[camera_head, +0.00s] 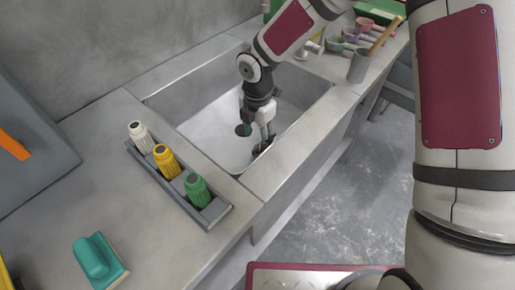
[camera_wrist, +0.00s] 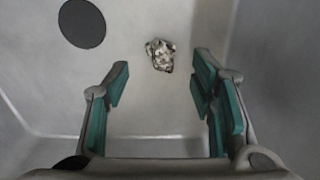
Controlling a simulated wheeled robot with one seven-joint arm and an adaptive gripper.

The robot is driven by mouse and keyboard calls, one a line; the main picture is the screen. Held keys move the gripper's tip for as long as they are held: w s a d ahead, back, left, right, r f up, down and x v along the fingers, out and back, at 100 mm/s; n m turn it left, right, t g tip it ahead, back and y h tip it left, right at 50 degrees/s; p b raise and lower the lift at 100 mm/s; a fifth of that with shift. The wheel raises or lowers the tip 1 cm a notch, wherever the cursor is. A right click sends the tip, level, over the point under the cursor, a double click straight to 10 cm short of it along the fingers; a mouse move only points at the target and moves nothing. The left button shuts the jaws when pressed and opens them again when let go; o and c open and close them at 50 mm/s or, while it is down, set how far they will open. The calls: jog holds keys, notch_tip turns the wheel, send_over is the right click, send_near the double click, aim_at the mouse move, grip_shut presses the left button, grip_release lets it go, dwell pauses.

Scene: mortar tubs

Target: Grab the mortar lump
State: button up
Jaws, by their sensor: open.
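The mortar lump (camera_wrist: 160,55) is a small, rough, grey-and-white speckled piece on the floor of the basin. My gripper (camera_wrist: 158,75) is open and empty, with green-padded fingers spread wide on either side. In the head view my gripper (camera_head: 262,148) reaches down into the grey basin (camera_head: 215,117). I cannot make out the lump in the head view; it may be hidden by my gripper.
A dark round drain (camera_wrist: 82,23) is left of the lump. Basin walls rise close around my gripper. A rack (camera_head: 215,211) with white, yellow and green bottles stands on the left counter, near a teal-handled tool (camera_head: 93,258). A grey cup (camera_head: 359,66) stands beyond the basin.

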aim_at(257, 146)
notch_tip(257, 146, down, 5)
jog(key=shift+r+b, duration=0.1)
jog(key=shift+b, duration=0.2)
jog(key=shift+c, duration=0.6)
grip_shut()
jog(key=shift+r, duration=0.1)
